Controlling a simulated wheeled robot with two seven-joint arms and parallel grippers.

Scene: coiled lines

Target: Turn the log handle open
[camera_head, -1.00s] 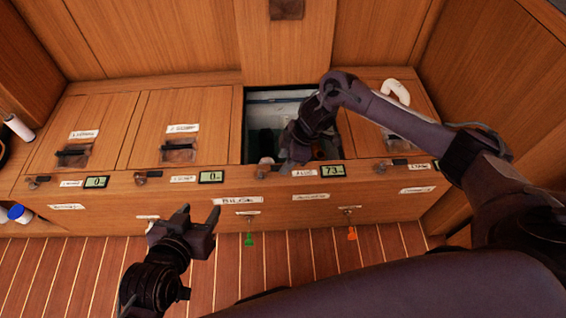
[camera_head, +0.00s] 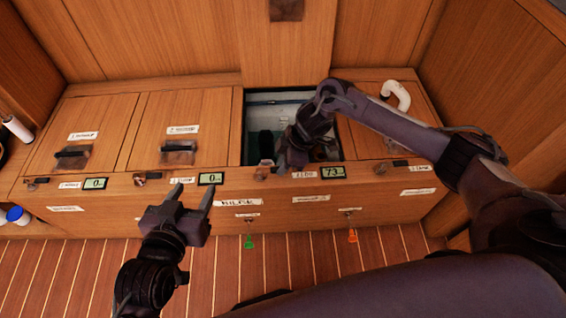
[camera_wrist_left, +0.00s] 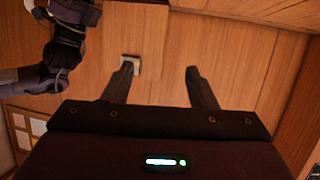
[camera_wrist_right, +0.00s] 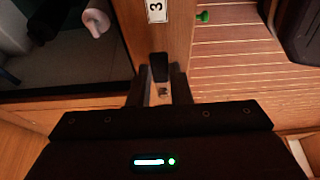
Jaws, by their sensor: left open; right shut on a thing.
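The log handle (camera_wrist_right: 160,68) is a small black lever on the wooden front panel, near a white label marked 3. My right gripper (camera_wrist_right: 160,90) is shut on it, with a finger on either side, in the right wrist view. In the head view my right gripper (camera_head: 284,166) reaches down over the open hatch to the panel's top edge, and it largely hides the handle. My left gripper (camera_head: 193,190) is open and empty in front of the panel, left of the BILGE label. Its two spread fingers also show in the left wrist view (camera_wrist_left: 160,80).
The open hatch (camera_head: 262,125) holds dark and pale parts. Closed wooden lids (camera_head: 170,110) lie left of it. Small displays (camera_head: 334,171) and other levers line the panel. Green (camera_head: 248,241) and orange (camera_head: 352,236) tags hang below. The plank floor is clear.

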